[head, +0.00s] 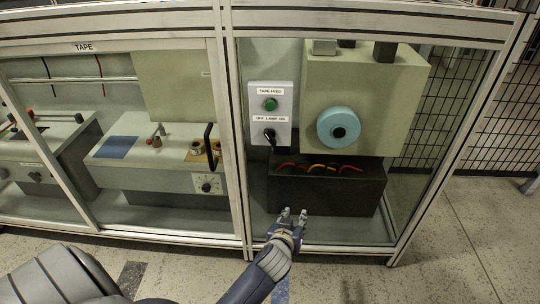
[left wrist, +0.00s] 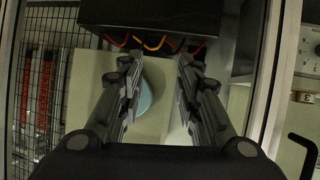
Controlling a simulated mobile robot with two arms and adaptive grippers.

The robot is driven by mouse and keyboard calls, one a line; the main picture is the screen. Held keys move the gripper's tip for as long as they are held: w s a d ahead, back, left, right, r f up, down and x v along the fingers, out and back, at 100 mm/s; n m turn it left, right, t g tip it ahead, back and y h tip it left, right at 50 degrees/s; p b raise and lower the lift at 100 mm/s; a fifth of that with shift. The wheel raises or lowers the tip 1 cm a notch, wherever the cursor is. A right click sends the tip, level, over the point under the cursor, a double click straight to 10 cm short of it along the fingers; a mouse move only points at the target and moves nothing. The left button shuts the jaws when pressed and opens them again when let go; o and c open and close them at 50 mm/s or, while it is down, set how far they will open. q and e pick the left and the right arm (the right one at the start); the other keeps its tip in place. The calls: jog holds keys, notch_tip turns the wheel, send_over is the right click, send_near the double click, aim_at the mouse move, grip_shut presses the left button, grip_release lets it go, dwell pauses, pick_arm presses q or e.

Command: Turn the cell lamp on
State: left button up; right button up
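The lamp switch (head: 269,134) is a black knob on a pale control box (head: 285,112), below a label reading "OFF LAMP ON". Its exact turn position is too small to tell. A green button (head: 270,104) labelled "TAPE FEED" sits above it. My left gripper (head: 294,213) is low in front of the right bay, below and slightly right of the switch, and apart from it. In the left wrist view its two fingers (left wrist: 155,68) are spread with nothing between them. I cannot make out the switch in that view. My right gripper is not in view.
A blue-green disc (head: 338,127) on a beige housing (head: 408,92) is right of the control box. A black box (head: 330,192) with red and yellow wires stands below. A frame post (head: 235,150) with a black handle (head: 210,146) borders the bay on the left.

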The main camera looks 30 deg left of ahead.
pick_arm(q)
jog(key=a+r+n+t+y+b, duration=0.2)
jog(key=a+r+n+b, duration=0.1)
jog(key=r, duration=0.7)
jog(key=n+t+y+b, duration=0.2)
jog(key=n+y+b, duration=0.1)
jog(key=n+y, duration=0.15)
send_near(269, 138)
jog(key=shift+h, duration=0.45)
jog(key=x, duration=0.7)
jog(key=b+x, duration=0.1)
jog(key=x, duration=0.2)
jog(key=shift+a+r, duration=0.1)
jog(key=shift+a, duration=0.2)
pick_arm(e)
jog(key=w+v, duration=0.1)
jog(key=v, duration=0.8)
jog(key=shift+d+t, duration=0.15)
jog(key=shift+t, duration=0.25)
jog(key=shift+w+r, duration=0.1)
pick_arm(q)
grip_shut()
